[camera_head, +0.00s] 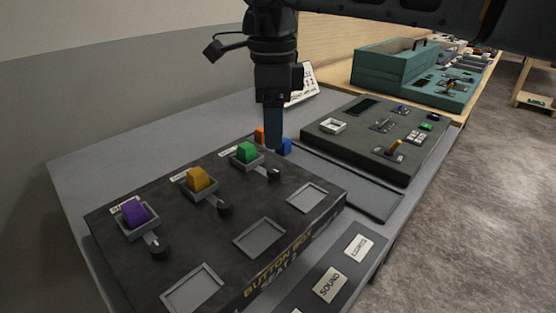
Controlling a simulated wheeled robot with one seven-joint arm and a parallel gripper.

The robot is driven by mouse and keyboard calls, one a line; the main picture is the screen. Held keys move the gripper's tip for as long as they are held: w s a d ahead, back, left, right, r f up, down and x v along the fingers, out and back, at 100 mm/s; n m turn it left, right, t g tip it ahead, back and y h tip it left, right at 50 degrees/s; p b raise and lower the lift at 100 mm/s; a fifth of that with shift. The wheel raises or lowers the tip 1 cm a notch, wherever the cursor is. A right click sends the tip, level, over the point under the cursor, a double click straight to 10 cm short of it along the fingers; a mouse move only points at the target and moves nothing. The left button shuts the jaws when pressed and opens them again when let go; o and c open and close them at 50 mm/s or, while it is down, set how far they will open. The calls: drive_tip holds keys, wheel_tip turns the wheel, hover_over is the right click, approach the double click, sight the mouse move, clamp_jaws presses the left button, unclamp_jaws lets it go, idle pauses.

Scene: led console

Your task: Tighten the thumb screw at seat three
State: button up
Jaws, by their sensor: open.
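A dark button box (120,278) lies on the grey console with three coloured buttons in square seats: purple (134,212), yellow (199,180) and green (246,152). Beside each seat is a black thumb screw: near purple (160,251), near yellow (224,209), near green (274,174). The seat labels are too small to read, so I cannot tell the numbering. My gripper (273,147) points down above the far end of the box, just behind the green button's thumb screw in the picture. It is open, seen nearly edge-on, and nothing shows held in it.
Small orange (259,135) and blue (286,147) pieces lie behind my fingertips, partly hidden. Three empty square recesses (259,237) line the box's right side. A second dark panel (380,135) with switches stands right; teal cases (395,68) stand farther back. Grey console surface is free at left.

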sight(273, 169)
drive_tip(key=shift+f+p, duration=0.3)
drive_tip(key=shift+f, duration=3.5)
clamp_jaws()
